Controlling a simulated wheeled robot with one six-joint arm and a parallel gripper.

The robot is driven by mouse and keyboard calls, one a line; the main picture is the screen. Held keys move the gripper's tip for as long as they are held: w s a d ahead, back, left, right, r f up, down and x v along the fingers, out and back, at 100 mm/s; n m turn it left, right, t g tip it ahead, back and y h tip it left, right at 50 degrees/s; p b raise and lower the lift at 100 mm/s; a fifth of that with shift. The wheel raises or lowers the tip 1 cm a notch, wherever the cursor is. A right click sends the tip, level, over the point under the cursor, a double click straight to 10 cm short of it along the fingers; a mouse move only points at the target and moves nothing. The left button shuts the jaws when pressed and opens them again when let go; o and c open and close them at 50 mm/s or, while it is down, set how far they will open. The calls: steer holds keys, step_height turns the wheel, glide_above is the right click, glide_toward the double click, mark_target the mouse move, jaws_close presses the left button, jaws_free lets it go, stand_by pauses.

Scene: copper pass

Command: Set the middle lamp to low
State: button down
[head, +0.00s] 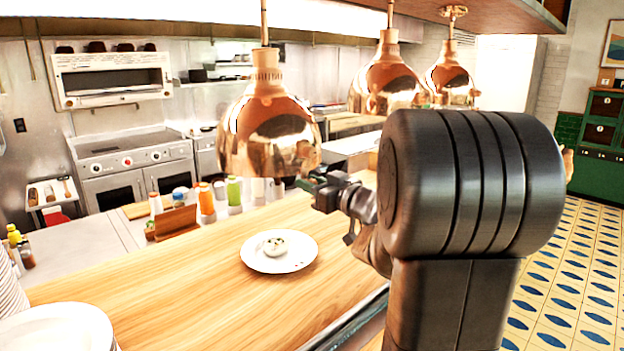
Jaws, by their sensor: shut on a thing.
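Three copper lamps hang in a row over the wooden counter. The middle lamp (387,78) is behind and to the right of the nearest lamp (268,128); the far lamp (452,80) is partly behind it. My gripper (316,189) is at the lower right of the nearest lamp's rim in the picture, shut on a small dark thing at its tips. I cannot tell what this thing is, or whether it touches a lamp. My arm hides part of the space below the middle lamp. No lamp's setting can be read.
A white plate (300,255) with a small bowl (276,244) is on the wooden counter (190,300). Stacked plates (60,330) stand at the near left. Bottles (206,202) line the counter's far side. Tiled floor (570,290) is open at the right.

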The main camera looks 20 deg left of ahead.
steer(key=shift+f, duration=0.4)
steer(key=c, duration=1.3)
jaws_free()
steer(key=shift+o, duration=0.2)
steer(key=shift+r, duration=0.15)
steer(key=b+v, duration=0.1)
steer(key=v, duration=1.3)
steer(key=shift+w+a, duration=0.1)
steer(key=shift+a, duration=0.1)
steer(key=p+x, duration=0.1)
steer(key=x, duration=1.2)
steer(key=shift+w+a+r, duration=0.1)
steer(key=shift+a, duration=0.2)
